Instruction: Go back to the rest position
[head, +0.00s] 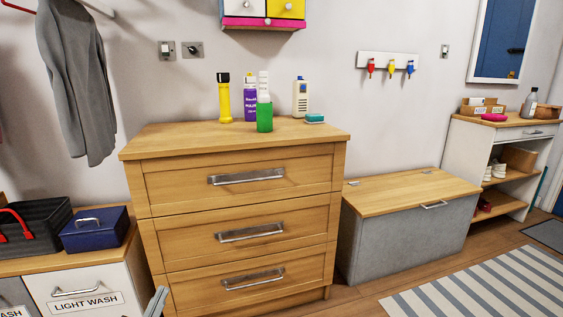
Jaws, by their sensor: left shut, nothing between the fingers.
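My left gripper (157,300) shows only as a grey tip at the bottom edge, in front of the lower left of the wooden chest of drawers (240,205). It is shut and holds nothing. The rest of that arm is out of the picture. My right gripper is not in view. The chest's three drawers, each with a metal handle, are all shut.
On the chest stand a yellow torch (225,100), a purple bottle (250,103), a green-based bottle (264,112), a cream device (300,98) and a teal sponge (315,118). A light-wash cabinet (95,282) is left; a grey storage bench (400,240) is right.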

